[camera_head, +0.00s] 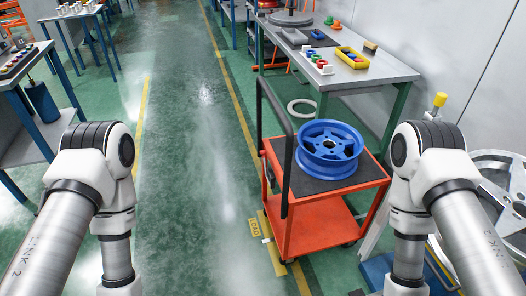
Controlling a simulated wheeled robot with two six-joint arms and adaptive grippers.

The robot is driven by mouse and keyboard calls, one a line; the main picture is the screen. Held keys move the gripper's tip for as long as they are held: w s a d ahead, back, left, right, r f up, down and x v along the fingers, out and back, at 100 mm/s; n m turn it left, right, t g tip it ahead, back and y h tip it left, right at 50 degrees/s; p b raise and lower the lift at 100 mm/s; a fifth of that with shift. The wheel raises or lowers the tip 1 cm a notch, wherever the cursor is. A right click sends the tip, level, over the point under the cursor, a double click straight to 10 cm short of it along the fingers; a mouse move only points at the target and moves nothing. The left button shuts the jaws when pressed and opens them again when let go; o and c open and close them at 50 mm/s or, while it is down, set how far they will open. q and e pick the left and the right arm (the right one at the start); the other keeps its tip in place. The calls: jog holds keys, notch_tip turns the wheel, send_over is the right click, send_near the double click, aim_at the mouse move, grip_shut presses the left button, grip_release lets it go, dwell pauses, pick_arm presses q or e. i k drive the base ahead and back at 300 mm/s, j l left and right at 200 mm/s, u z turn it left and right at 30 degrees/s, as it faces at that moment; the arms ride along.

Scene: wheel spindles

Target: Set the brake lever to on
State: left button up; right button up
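A yellow knob (440,99) on a short post shows at the right, just behind my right arm. It may be the brake lever, but I cannot tell, and its lower part is hidden by my arm. No marking for on or off can be read there. Both of my arms hang down in the foreground, one at each side. Their grippers are out of the picture. A silver spoked wheel (497,190) stands at the right edge, partly behind my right arm.
An orange cart (318,225) with a black handle (288,140) carries a blue wheel rim (329,150) ahead, right of centre. Behind it is a grey workbench (350,78) with small coloured parts. Another bench (22,65) stands at the left. The green floor (190,170) between is clear.

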aim_at(263, 152)
jog(key=z, duration=0.2)
jog(key=i+j+z, duration=0.25)
jog(key=j+z, duration=0.25)
jog(key=j, duration=0.2)
jog(key=i+j+z, duration=0.15)
jog(key=j+z, duration=0.15)
jog(key=j, duration=0.15)
jog(key=i+j+z, duration=0.1)
jog(key=j+z, duration=0.15)
jog(key=j, duration=0.15)
jog(key=i+j+z, duration=0.1)
jog(key=j, duration=1.7)
jog(key=i+j+z, duration=0.1)
jog(key=j, duration=1.7)
